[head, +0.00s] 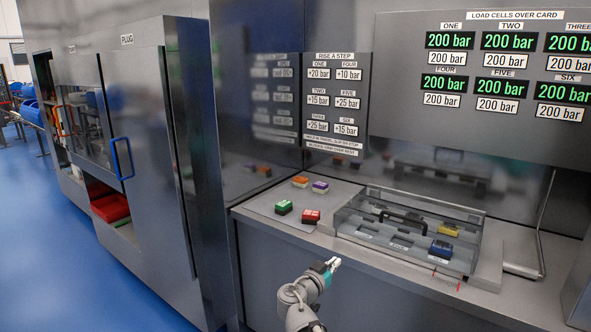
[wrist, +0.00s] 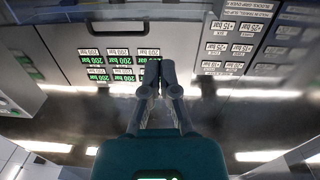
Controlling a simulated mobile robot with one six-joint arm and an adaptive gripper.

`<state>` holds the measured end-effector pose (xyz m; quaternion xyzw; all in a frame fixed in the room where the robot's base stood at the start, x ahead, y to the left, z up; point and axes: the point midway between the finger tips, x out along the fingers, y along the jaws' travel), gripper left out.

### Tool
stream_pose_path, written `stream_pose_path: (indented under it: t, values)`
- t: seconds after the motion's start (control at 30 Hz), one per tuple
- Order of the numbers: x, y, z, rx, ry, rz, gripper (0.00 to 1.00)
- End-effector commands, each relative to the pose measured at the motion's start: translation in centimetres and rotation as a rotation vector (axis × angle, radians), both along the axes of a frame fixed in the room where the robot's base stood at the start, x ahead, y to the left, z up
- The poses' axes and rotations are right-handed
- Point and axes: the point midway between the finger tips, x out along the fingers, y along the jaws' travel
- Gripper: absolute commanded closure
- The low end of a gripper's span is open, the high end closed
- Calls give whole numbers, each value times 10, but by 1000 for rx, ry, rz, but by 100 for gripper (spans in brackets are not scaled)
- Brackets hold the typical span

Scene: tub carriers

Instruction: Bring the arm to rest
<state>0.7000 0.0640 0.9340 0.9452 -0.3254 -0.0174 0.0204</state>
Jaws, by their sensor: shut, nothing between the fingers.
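My gripper (head: 333,263) is at the lower middle of the head view, in front of the grey bench and apart from everything on it. In the wrist view its two fingers (wrist: 152,75) are together and hold nothing. The wrist view shows the panel of green displays (wrist: 118,60) upside down beyond the fingers. My arm comes up from the bottom edge of the head view.
Green (head: 283,207), red (head: 310,216), orange (head: 300,181) and purple (head: 320,186) blocks sit on the bench's left. A clear-walled tray (head: 375,240) holds a yellow block (head: 447,229) and a blue block (head: 441,250). A tall cabinet (head: 150,200) stands left; blue floor (head: 60,250) is open.

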Motion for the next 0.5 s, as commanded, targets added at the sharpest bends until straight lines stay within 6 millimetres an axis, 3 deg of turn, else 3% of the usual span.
stream_pose_path:
  t: [0.27,0.5]
  values:
    - [-9,-24,-20,25,123,-66,100]
    - [-25,-55,-52,71,319,-136,100]
